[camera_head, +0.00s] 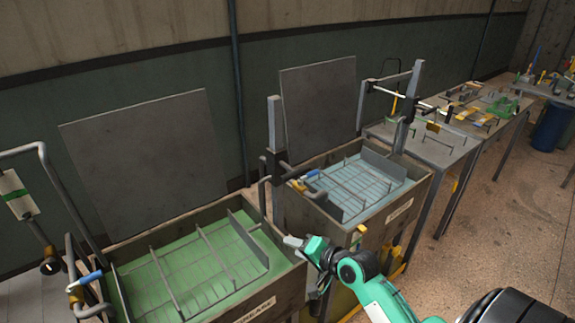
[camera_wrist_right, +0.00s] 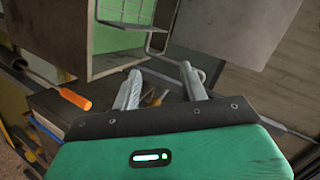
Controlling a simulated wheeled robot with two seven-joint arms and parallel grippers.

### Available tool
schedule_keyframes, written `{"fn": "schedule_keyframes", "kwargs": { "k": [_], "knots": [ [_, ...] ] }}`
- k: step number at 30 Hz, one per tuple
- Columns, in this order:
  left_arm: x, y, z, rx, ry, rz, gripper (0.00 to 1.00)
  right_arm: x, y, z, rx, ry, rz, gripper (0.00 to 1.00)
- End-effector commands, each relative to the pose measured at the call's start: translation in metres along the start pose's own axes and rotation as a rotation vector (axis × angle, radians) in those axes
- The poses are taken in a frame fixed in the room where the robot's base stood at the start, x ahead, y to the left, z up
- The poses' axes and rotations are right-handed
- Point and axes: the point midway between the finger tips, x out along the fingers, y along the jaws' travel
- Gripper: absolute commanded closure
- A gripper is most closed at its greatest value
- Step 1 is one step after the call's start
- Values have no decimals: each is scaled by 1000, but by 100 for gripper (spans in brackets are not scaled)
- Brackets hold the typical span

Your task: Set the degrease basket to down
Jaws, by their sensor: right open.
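The degrease tank (camera_head: 283,284) is the near left tank, with green liquid and a label on its front wall whose visible letters look like "GREASE". Its wire basket (camera_head: 202,236) lies inside, its bars showing against the green surface; I cannot tell its exact height. A bent grey lever with a blue grip (camera_head: 88,276) is at the tank's left end. My right gripper (camera_head: 292,241) is by the tank's right corner, apart from the blue grip. In the right wrist view its fingers (camera_wrist_right: 160,86) are spread with nothing held between them. My left gripper is not in view.
A second tank (camera_head: 408,207) with pale blue liquid and a wire basket stands to the right, with a post and lever (camera_head: 275,130) between the tanks. Grey panels stand behind. Work tables (camera_head: 440,150) continue at right. An orange handle (camera_wrist_right: 75,97) shows in the wrist view.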

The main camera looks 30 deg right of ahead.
Motion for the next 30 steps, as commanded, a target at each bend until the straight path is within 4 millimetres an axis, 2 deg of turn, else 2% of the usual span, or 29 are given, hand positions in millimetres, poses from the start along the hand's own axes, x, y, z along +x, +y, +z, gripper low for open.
{"fn": "schedule_keyframes", "kwargs": {
  "k": [1, 3, 6, 9, 13, 17, 30],
  "knots": [
    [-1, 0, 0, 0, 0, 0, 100, 2, -17, -35, 121, 56, -83, 56],
    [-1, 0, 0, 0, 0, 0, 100, 1, -35, -75, 283, 115, -194, 56],
    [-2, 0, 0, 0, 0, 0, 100, -6, -52, -118, 458, 167, -319, 56],
    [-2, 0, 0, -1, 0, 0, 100, -11, -60, -142, 557, 193, -393, 56],
    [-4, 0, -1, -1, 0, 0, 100, -10, -65, -153, 596, 200, -422, 56],
    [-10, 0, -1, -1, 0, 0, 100, 3, -71, -157, 596, 200, -421, 56],
    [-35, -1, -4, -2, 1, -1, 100, 78, -98, -181, 593, 199, -417, 56]
  ]
}}
